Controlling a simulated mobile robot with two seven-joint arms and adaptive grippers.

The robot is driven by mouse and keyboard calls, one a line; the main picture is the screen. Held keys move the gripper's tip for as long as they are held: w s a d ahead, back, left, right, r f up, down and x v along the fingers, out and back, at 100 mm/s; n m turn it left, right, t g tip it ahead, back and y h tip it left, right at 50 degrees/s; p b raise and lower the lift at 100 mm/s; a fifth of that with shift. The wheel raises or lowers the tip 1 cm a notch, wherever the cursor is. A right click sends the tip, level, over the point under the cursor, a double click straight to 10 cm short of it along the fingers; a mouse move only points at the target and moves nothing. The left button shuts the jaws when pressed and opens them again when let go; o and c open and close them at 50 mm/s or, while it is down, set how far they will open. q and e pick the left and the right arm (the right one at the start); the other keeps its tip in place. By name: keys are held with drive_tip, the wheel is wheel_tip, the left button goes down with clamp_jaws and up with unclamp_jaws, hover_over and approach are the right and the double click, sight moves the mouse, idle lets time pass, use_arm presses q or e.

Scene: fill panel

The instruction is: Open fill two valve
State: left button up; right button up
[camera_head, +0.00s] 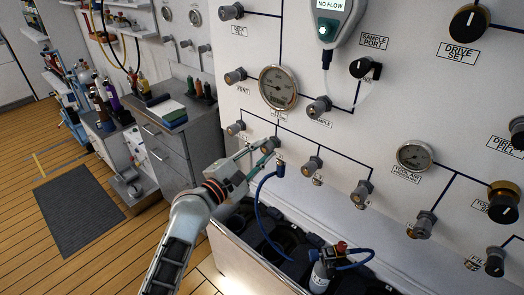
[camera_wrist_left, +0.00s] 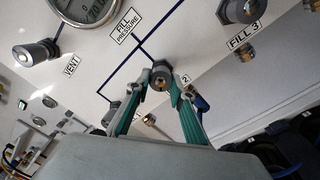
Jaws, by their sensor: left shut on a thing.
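The fill two valve (camera_head: 269,143) is a small grey knob on the white panel, in the lower row of valves. In the left wrist view its knob (camera_wrist_left: 161,74) is at the middle, with a label reading 2 beside it. My left gripper (camera_head: 261,150) reaches up to it from the lower left. In the left wrist view the green-padded fingers of the left gripper (camera_wrist_left: 160,88) sit on both sides of the knob, shut on it. The fingers partly hide the knob's sides. My right gripper is in neither view.
The fill 3 valve (camera_head: 313,165) is to the right, and another valve (camera_head: 236,128) is close on the left. A pressure gauge (camera_head: 278,88) is above. A blue hose (camera_head: 262,205) hangs below near the gripper. A bottle (camera_head: 320,275) stands in the bin under the panel.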

use_arm(q)
drive_tip(key=n, duration=0.6)
drive_tip(key=shift+n, duration=0.3)
idle(0.4)
drive_tip(key=o, duration=1.1)
drive_tip(key=shift+s, duration=0.1)
drive_tip(key=v, duration=1.2)
drive_tip(key=shift+d+r, duration=0.1)
drive_tip(key=shift+d, duration=0.05)
